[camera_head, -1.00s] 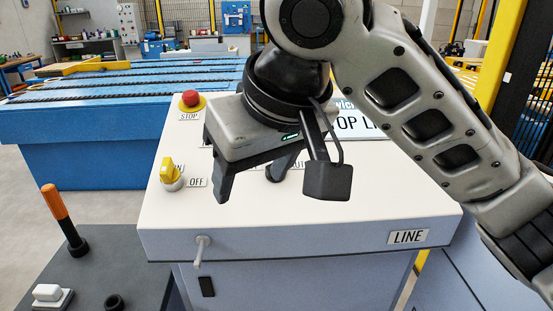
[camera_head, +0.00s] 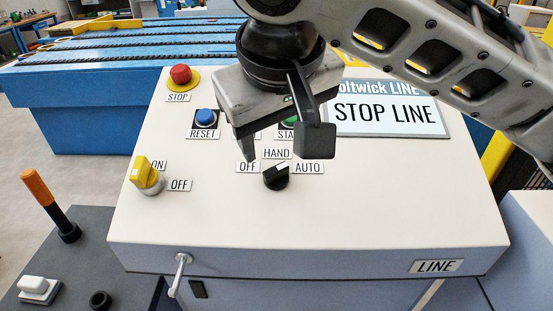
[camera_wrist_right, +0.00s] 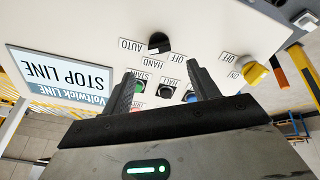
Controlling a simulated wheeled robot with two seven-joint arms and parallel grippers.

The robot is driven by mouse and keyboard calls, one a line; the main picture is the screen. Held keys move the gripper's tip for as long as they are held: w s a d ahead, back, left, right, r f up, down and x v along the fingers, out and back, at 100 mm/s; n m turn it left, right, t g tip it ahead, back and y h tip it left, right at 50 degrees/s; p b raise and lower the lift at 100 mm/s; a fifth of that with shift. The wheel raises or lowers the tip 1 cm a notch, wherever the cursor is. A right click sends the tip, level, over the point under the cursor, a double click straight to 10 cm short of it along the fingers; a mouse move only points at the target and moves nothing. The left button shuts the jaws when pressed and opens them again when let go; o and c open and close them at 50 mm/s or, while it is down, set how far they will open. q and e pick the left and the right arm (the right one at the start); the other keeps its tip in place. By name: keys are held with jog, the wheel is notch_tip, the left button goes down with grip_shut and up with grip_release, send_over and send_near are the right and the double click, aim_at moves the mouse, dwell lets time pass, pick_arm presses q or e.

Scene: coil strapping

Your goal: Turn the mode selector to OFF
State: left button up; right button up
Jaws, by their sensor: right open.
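The mode selector (camera_head: 276,179) is a black knob on the white sloping console top, with the labels OFF, HAND and AUTO around it. A pale mark on it seems to point up and right, towards AUTO. It also shows in the right wrist view (camera_wrist_right: 159,43), ahead of the fingers. My right gripper (camera_head: 271,143) is open and empty above the panel, just beyond the selector and apart from it. In the right wrist view its two fingers (camera_wrist_right: 162,76) stand spread, with nothing between them touching. My left gripper is not in view.
A yellow ON/OFF switch (camera_head: 147,174) stands left of the selector. A blue RESET button (camera_head: 205,119), a red STOP button (camera_head: 180,76) and a partly hidden green START button (camera_wrist_right: 138,87) lie further back. A STOP LINE display (camera_head: 388,110) is at the right.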

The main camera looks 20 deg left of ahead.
aim_at(276, 169)
jog(key=p+x, duration=0.1)
jog(key=x, duration=0.8)
jog(key=shift+w+f, duration=0.2)
jog(key=c, duration=1)
